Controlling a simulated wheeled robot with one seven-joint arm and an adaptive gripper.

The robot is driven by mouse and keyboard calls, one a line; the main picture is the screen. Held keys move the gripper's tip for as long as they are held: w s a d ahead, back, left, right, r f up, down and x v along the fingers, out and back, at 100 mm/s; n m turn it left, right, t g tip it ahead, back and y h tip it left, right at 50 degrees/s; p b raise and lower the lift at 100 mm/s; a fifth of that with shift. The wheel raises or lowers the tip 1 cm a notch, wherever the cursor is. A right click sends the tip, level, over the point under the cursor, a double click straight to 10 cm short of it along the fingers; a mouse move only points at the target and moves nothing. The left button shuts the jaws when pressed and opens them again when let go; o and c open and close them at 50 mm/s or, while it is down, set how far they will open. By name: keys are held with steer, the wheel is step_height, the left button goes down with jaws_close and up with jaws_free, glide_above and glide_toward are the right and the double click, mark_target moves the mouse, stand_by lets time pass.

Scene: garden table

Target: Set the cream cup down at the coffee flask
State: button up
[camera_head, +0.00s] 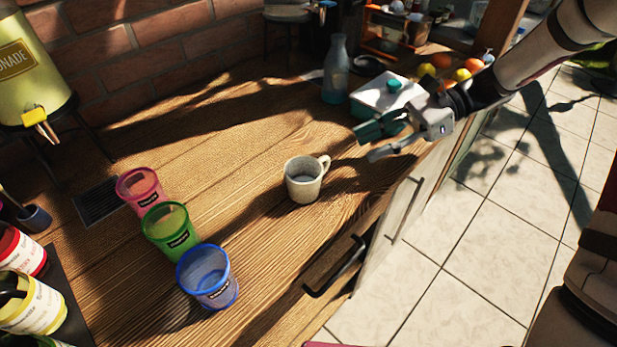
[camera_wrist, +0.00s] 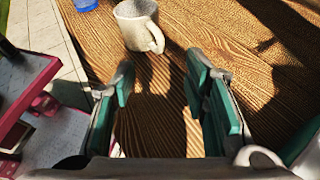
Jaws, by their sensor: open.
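The cream cup (camera_head: 303,181), a speckled mug, stands upright on the wooden table, with its handle toward my gripper. In the wrist view the cup (camera_wrist: 133,27) is at the top, beyond the fingertips and apart from them. My gripper (camera_head: 373,142) is right of the cup and above the table's front side. Its green-padded fingers (camera_wrist: 164,75) are open, with only table and shadow between them. I cannot make out a coffee flask for certain in either view.
Pink (camera_head: 140,188), green (camera_head: 171,230) and blue (camera_head: 207,275) tumblers stand left of the cup. A blue glass bottle (camera_head: 336,72) and a white box (camera_head: 385,93) with a teal knob stand behind. A lemonade dispenser (camera_head: 32,70) is far left.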

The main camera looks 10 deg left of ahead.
mark_target(328, 165)
steer(key=x, duration=0.8)
steer(key=shift+s+a+f, duration=0.1)
steer(key=shift+s+a, duration=0.05)
steer(key=shift+s, duration=0.2)
jaws_close()
